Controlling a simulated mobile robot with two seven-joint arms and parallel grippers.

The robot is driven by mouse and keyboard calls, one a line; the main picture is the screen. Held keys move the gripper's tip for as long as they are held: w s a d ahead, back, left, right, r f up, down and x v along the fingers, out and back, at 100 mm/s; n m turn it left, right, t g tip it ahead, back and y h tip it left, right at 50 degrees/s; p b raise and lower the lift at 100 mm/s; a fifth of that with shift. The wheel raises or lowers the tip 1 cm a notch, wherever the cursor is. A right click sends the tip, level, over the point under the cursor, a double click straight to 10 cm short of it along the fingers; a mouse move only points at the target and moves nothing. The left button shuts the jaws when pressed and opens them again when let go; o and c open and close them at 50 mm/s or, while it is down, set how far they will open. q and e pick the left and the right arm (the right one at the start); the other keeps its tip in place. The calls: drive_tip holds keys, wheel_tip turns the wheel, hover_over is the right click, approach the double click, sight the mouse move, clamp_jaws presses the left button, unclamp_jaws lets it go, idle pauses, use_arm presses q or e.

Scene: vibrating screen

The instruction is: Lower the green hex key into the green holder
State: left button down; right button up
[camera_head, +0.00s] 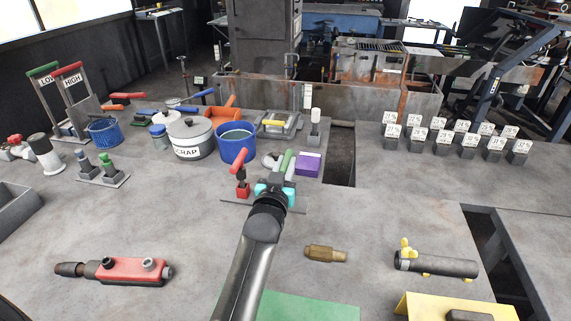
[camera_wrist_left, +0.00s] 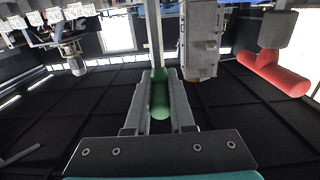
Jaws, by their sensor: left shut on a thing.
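My left gripper (camera_head: 274,190) is shut on the green handle of the hex key (camera_head: 288,162). The green handle also shows between the two grey fingers in the left wrist view (camera_wrist_left: 160,98), with a grey shaft running up from it. The gripper is above a flat dark base plate (camera_head: 299,207). The green holder cannot be made out; my gripper covers that part of the plate. How far the key's tip is from a holder is hidden. My right gripper is in neither view.
Close left of my gripper a red T-handled key (camera_head: 239,161) stands in a red holder (camera_head: 243,190); its handle shows in the wrist view (camera_wrist_left: 274,72). A purple box (camera_head: 308,164) and a blue bucket (camera_head: 236,143) stand behind. A brass fitting (camera_head: 325,253) lies to the front right.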

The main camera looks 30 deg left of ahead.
use_arm(q)
drive_tip(key=shift+f+b, duration=0.35)
drive_tip(key=shift+f, duration=0.2)
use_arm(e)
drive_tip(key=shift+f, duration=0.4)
use_arm(q)
drive_tip(key=c, duration=0.7)
unclamp_jaws()
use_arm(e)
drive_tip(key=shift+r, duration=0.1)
